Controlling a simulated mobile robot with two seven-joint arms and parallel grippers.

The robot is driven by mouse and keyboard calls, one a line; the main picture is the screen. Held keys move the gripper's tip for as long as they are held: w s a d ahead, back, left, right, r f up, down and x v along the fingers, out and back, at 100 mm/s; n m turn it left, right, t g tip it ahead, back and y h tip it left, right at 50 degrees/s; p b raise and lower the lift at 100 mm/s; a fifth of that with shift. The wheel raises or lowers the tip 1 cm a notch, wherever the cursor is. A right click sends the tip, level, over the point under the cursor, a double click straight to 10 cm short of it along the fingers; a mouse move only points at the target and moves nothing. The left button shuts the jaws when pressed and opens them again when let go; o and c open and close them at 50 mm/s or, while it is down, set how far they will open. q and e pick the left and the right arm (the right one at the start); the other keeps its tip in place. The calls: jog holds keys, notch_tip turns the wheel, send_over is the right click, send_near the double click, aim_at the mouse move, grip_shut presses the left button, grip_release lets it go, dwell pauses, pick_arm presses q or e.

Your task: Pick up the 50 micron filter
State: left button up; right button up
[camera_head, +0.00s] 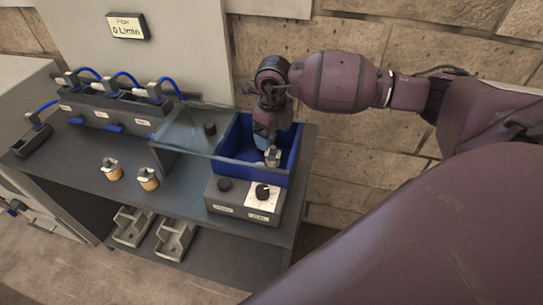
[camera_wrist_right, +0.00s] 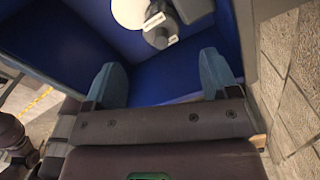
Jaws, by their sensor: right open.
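In the head view, my right gripper (camera_head: 268,138) reaches down into the blue bin (camera_head: 288,172) at the bench's right end. In the right wrist view, the right gripper (camera_wrist_right: 160,75) has its two blue fingers wide apart, with only the bin's blue floor between them. A pale, rounded part with a grey end and small white labels (camera_wrist_right: 158,22) lies in the bin beyond the fingertips, apart from them. It also shows beside the gripper in the head view (camera_head: 272,157). Its label is too blurred to read, so I cannot tell whether it is the 50 micron filter. My left gripper is out of view.
A control box with two knobs (camera_head: 228,209) stands in front of the bin. A clear panel (camera_head: 190,133) is left of it. A row of housings with blue hoses (camera_head: 110,110) is at the back left. A stone wall is behind.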

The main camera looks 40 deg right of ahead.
aim_at(273, 147)
notch_tip(273, 147, down, 8)
jog(key=shift+f, duration=0.2)
dwell(0.3)
jog(key=shift+c, duration=0.3)
jog(key=c, duration=1)
jog(key=shift+r, duration=0.1)
